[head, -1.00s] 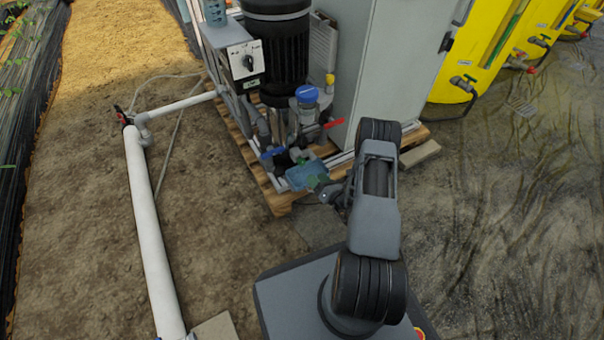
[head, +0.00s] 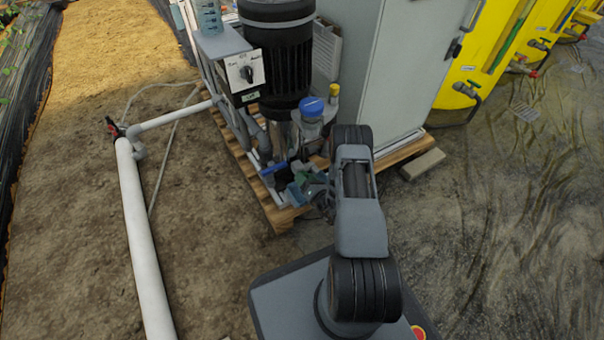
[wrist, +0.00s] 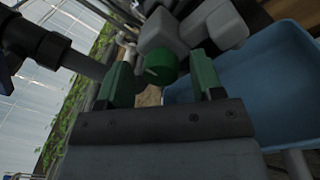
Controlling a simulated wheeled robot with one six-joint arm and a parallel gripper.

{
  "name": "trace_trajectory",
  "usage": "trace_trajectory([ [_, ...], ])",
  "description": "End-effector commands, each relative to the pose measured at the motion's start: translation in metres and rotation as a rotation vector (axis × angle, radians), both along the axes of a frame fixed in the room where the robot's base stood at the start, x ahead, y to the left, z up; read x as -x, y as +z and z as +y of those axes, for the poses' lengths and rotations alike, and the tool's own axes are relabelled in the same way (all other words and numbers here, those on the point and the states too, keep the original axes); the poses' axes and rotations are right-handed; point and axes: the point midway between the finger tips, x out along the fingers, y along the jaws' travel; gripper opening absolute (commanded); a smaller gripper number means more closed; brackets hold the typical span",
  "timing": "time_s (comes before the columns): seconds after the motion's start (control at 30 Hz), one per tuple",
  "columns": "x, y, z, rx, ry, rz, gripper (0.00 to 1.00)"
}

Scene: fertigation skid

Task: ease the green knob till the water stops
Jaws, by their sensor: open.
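The green knob (wrist: 160,67) shows in the wrist view as a round green piece on a grey fitting (wrist: 163,42). My gripper (wrist: 162,76) is open, with one green-padded finger on each side of the knob. The fingers look apart from it, with a gap on both sides; how deep the knob sits between them is hard to tell. In the head view my gripper (head: 312,188) is low at the front of the skid, partly behind my arm, and the knob is too small to make out there. No water shows clearly.
A blue tray (wrist: 245,85) lies right of the knob in the wrist view. A dark pipe (wrist: 50,45) is at the left. In the head view, a black pump motor (head: 275,55), a blue-capped jar (head: 310,108) and a grey cabinet (head: 415,60) stand behind on the pallet (head: 277,217).

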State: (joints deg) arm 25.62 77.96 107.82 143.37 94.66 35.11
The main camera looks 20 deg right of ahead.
Motion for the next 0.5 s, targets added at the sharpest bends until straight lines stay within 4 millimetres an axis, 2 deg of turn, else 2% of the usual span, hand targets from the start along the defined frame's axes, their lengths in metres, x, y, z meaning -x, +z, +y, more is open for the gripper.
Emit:
trace_trajectory([
  [0.47, -0.0021, 0.0002, -0.0067, 0.0, -0.016, 0.0, 0.61],
  [0.5, -0.0021, 0.0002, -0.0068, 0.0, -0.016, 0.0, 0.58],
])
